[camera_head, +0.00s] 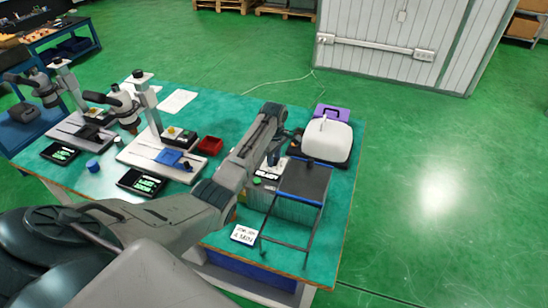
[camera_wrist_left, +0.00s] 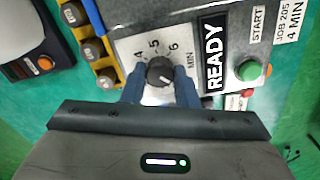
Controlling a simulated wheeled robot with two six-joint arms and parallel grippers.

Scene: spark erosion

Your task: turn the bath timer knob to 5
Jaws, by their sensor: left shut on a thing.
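In the left wrist view, a dark round timer knob (camera_wrist_left: 160,72) sits on a light dial plate with the numbers 4, 5 and 6 above it and MIN at the right. My left gripper (camera_wrist_left: 159,80) is shut on the knob, one blue finger on each side. A pale mark shows on the knob's face, but I cannot tell exactly where it points. My right gripper is not in view.
Beside the dial are a READY display (camera_wrist_left: 213,52), a green START button (camera_wrist_left: 249,70) and a JOB 205, 4 MIN label (camera_wrist_left: 288,22).

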